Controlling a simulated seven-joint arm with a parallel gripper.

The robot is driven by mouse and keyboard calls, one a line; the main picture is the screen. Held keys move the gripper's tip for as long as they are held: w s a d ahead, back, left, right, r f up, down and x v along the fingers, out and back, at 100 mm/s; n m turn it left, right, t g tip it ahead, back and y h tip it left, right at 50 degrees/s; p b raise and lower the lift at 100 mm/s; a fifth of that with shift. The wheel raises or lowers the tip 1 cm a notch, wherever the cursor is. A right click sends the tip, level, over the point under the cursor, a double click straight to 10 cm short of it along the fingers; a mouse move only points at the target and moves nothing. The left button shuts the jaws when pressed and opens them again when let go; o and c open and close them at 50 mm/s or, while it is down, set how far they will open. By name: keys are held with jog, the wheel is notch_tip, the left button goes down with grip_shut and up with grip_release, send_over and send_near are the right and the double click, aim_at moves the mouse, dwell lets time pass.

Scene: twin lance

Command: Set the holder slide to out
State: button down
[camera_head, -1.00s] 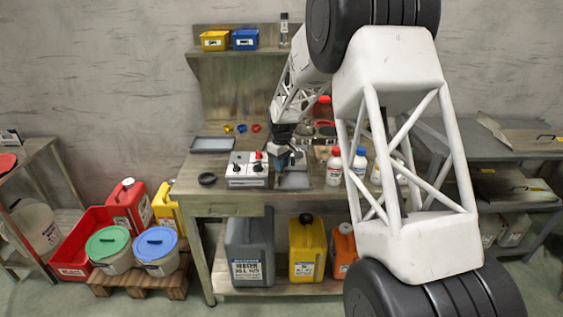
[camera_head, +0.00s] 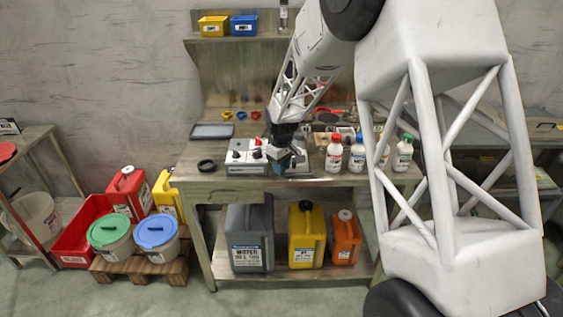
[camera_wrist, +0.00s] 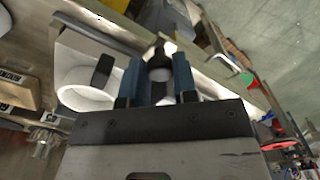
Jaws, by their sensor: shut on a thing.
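My gripper (camera_head: 281,162) is low over the workbench, beside the right end of a grey control box (camera_head: 246,157) with red and black knobs. In the wrist view my gripper's two blue fingers (camera_wrist: 158,65) are closed on a small round grey knob (camera_wrist: 158,74). It appears to be the handle of the holder slide, but its label and travel marks cannot be read. A pale panel with a white ring (camera_wrist: 82,92) lies left of the fingers. In the head view the gripper hides the knob.
A red-capped bottle (camera_head: 334,154), a blue-capped bottle (camera_head: 357,155) and a green-capped bottle (camera_head: 403,154) stand right of the gripper. A black ring (camera_head: 207,165) and a grey tray (camera_head: 212,131) lie to the left. The bench's front left is mostly bare.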

jog(key=shift+s, duration=0.25)
jog(key=c, duration=0.9)
grip_release()
jog(key=shift+r, duration=0.1)
notch_tip(320, 180, up, 7)
jog(key=shift+r, duration=0.3)
